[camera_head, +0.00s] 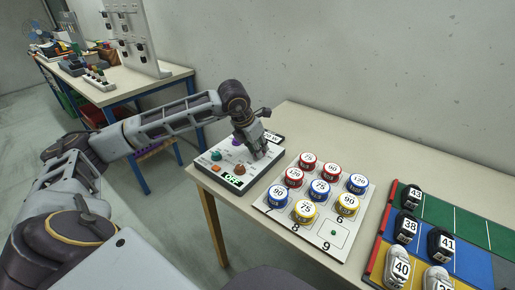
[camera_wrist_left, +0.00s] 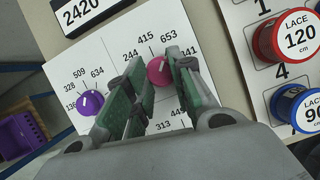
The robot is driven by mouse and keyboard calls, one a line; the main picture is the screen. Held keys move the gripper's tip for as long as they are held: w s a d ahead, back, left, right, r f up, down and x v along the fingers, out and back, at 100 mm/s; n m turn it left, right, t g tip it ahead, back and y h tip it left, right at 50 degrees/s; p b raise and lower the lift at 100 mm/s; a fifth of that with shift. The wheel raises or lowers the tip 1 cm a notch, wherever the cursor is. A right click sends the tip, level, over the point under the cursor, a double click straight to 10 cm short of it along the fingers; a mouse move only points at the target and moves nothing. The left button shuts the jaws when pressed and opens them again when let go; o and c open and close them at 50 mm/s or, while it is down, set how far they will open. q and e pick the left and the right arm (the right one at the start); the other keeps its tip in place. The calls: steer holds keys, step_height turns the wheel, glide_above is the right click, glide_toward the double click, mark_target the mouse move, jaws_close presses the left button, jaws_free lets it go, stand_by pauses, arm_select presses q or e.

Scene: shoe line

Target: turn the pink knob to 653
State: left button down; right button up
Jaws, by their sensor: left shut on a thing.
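The pink knob (camera_wrist_left: 159,71) sits on the white panel (camera_wrist_left: 128,38) of a control box (camera_head: 208,168). Around it are printed the numbers 244, 415, 653 and 341, with 313 lower down. A short white mark on the knob points up and slightly right in the left wrist view, towards the side of 415 and 653; the exact number is hard to tell. My left gripper (camera_head: 262,152) is over the right part of the box. In the left wrist view its green-padded fingers (camera_wrist_left: 158,82) are shut on the pink knob. My right gripper is in neither view.
A purple knob (camera_wrist_left: 90,102) stands beside the pink one; green (camera_head: 216,156), orange (camera_head: 216,170) and brown (camera_head: 240,169) knobs share the box. A sign reads 2420 (camera_wrist_left: 85,13). A board of lace tins (camera_head: 319,189) and a coloured shoe rack (camera_head: 470,225) stand to the right.

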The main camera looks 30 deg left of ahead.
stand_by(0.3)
arm_select(q)
steer(key=c, duration=1.2)
jaws_free()
steer(key=shift+r, duration=0.1)
steer(key=shift+v, duration=5.95)
steer(key=shift+s, duration=0.1)
